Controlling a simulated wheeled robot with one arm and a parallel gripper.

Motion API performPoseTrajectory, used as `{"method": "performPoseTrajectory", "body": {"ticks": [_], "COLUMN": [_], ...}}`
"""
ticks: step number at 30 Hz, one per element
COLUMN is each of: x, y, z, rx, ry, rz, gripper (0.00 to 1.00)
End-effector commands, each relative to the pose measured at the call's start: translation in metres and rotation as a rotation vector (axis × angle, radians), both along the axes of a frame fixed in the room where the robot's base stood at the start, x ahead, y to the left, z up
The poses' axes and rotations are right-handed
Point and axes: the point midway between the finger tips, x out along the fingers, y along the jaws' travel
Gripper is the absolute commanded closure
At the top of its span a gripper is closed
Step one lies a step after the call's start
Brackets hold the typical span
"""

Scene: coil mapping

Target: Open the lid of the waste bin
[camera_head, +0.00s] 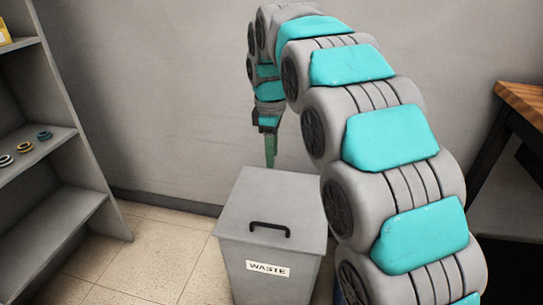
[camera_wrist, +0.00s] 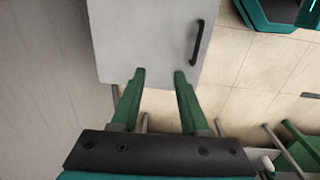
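The grey waste bin (camera_head: 268,230) stands on the floor with a white "WASTE" label (camera_head: 268,269) on its front. Its flat lid (camera_head: 255,195) is shut, and a black handle (camera_head: 270,228) sits near the lid's front edge. In the wrist view the lid (camera_wrist: 140,35) fills the top middle, with the handle (camera_wrist: 197,42) to the right of the fingers. My gripper (camera_head: 270,163) points down above the lid's back part, away from the handle. In the wrist view its two green fingers (camera_wrist: 159,74) are apart with nothing between them.
A grey shelf unit (camera_head: 75,140) stands on the left with several small rings (camera_head: 26,147) on one shelf. A wooden-topped table (camera_head: 525,97) is at the right. The wall (camera_head: 160,90) is close behind the bin. Tiled floor (camera_head: 150,245) is free left of the bin.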

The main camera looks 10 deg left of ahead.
Motion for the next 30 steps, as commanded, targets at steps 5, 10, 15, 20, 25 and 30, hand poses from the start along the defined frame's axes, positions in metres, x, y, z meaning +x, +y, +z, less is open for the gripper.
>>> {"method": "performPoseTrajectory", "body": {"ticks": [5, 10, 15, 20, 25, 30], "x": [0.004, 0.006, 0.011, 0.014, 0.018, 0.019], "y": [0.000, -0.001, -0.001, -0.001, -0.001, -0.002], "z": [0.012, 0.021, 0.032, 0.039, 0.050, 0.058], "rx": [0.000, -0.002, 0.000, -0.002, 0.000, -0.002], "ry": [0.001, 0.004, 0.001, 0.003, 0.000, 0.003], "rz": [0.000, 0.000, 0.000, 0.000, 0.000, 0.000], "gripper": [0.55, 0.55, 0.55, 0.55, 0.55, 0.55]}}
